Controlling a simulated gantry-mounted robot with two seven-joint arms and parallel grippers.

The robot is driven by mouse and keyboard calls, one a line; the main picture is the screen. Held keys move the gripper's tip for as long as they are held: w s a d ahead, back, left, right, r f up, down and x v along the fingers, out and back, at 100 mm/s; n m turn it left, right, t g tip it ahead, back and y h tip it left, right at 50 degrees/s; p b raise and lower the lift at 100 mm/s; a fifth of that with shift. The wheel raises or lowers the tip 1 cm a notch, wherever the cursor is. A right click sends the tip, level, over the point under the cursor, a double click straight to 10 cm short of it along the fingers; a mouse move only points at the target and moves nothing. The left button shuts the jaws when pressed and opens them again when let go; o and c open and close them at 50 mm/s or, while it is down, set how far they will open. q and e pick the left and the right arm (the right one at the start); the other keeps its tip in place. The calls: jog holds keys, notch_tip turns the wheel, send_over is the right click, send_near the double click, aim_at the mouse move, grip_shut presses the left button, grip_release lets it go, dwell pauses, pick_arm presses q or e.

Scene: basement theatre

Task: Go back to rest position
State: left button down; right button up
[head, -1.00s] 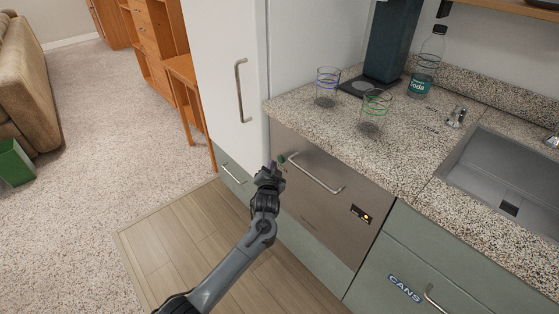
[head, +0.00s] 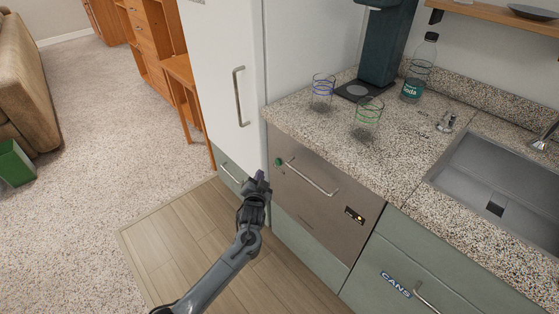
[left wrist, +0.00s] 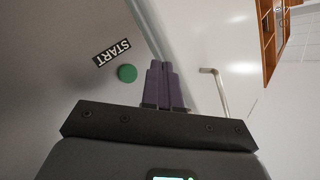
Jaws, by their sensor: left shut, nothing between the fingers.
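My left gripper (head: 259,178) is shut and empty in front of the steel dishwasher-like front (head: 318,205), near its upper left corner. In the left wrist view its purple fingers (left wrist: 165,84) are together with nothing between them. A green round button (left wrist: 127,73) beside a START label (left wrist: 112,52) is on the panel ahead, left of the fingers and apart from them in that view. The same green button (head: 278,162) shows in the head view just right of the fingertips. My right gripper is not in view.
The speckled counter (head: 400,160) holds a blue-ringed glass (head: 322,92), a green-ringed glass (head: 368,115), a soda bottle (head: 418,75) and a dark dispenser (head: 385,45). A sink (head: 500,180) is at right. A tall white door (head: 220,80) stands left. The wood floor (head: 180,245) is clear.

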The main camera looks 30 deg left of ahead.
pick_arm(q)
jog(key=s+d+f+m+g+h, duration=0.1)
jog(key=s+d+f, duration=0.1)
jog(key=s+f, duration=0.55)
jog(key=s+d+f+m+g+h, duration=0.1)
jog(key=s+d+f, duration=0.2)
jog(key=s+f, duration=0.45)
jog(key=s+d+r+g+h, duration=0.35)
jog(key=s+d+h, duration=0.25)
jog(key=s+d, duration=0.8)
jog(key=s+d+r+n+g, duration=0.1)
jog(key=s+d+r+g, duration=0.1)
jog(key=s+r+g, duration=0.65)
notch_tip(320, 180, up, 29)
jog(key=s+t+p, duration=0.2)
jog(key=t+p, duration=0.1)
jog(key=p, duration=2.7)
jog(key=shift+f+t+h, duration=0.2)
jog(key=shift+t+h, duration=0.1)
